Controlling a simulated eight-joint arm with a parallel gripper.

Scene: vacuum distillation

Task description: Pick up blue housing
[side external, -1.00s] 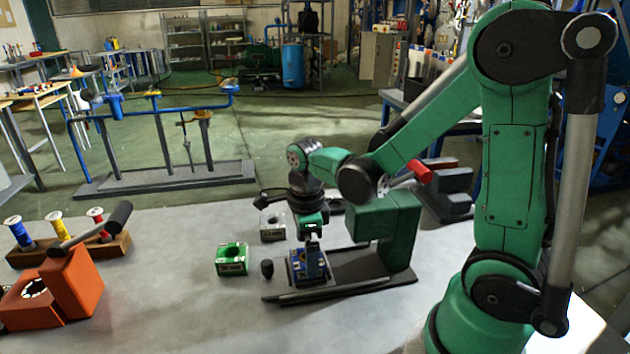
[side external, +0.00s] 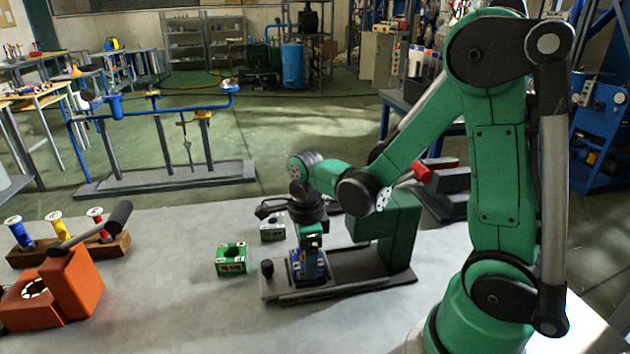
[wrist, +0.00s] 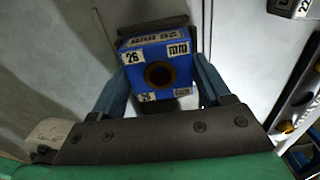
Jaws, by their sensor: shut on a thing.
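The blue housing (side external: 310,268) is a blue block with white labels, seated on the left end of the dark green press's base in the side view. In the wrist view the blue housing (wrist: 142,54) shows its round brown-rimmed hole facing the camera, with labels on its top and front. My gripper (side external: 308,252) is directly above it, pointing down. In the wrist view my gripper's two blue-grey fingers (wrist: 158,80) are on either side of the housing, shut on it. I cannot tell whether the housing is clear of the base.
The dark green press (side external: 388,232) stands right of the housing. A green housing (side external: 231,259) and a white-grey housing (side external: 272,227) stand to the left on the grey table. An orange device (side external: 72,282) and a wooden spool rack (side external: 75,245) are at far left.

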